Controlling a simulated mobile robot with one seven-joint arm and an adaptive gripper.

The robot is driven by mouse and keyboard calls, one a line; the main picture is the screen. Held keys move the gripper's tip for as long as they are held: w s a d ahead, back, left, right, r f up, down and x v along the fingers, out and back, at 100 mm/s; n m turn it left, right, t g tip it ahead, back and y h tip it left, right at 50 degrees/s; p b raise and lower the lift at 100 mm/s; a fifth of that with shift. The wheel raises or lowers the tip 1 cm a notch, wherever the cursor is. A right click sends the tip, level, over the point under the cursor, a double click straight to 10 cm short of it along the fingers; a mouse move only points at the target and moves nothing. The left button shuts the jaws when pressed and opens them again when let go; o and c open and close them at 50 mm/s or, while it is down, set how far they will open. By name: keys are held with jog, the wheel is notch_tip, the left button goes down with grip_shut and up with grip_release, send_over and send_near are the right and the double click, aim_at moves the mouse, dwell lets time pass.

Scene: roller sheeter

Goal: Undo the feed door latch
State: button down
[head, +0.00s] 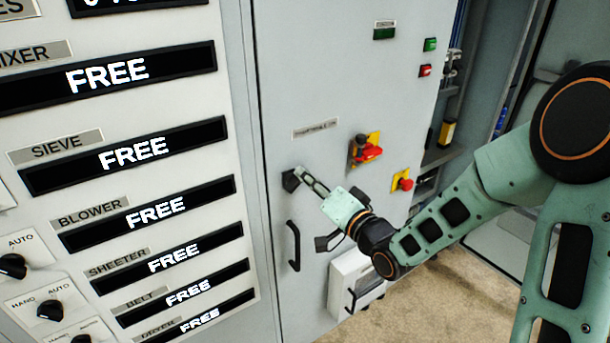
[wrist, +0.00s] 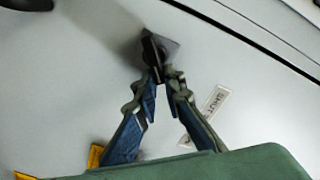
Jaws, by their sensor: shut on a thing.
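A small black latch (head: 290,181) sits on the pale grey cabinet door, left of a red and yellow rotary switch. My gripper (head: 303,175) reaches in from the right with its fingertips at the latch and partly covers it. In the wrist view, my gripper's fingers (wrist: 162,82) come together on the dark knob of the latch (wrist: 151,47), which stands out from a grey plate. The fingers hide the lower end of the knob. The door (head: 330,80) looks closed.
A black bar handle (head: 293,245) is below the latch. The rotary switch (head: 365,149) and a red push button (head: 403,181) are to the right. A white box (head: 352,280) juts out below. A display panel (head: 110,150) fills the left.

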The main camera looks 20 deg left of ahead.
jog(key=shift+w+d+f+m+p, duration=0.1)
jog(key=shift+f+m+p, duration=0.25)
jog(key=shift+m, duration=0.9)
jog(key=shift+w+d+f+m+p, duration=0.1)
jog(key=shift+m+p, duration=0.35)
jog(key=shift+m, duration=0.75)
jog(key=shift+f+m+p, duration=0.25)
jog(key=shift+m+p, duration=0.15)
jog(key=shift+m, duration=0.85)
jog(key=c, duration=2)
grip_release()
jog(key=v, duration=1.2)
jog(key=shift+f, duration=0.1)
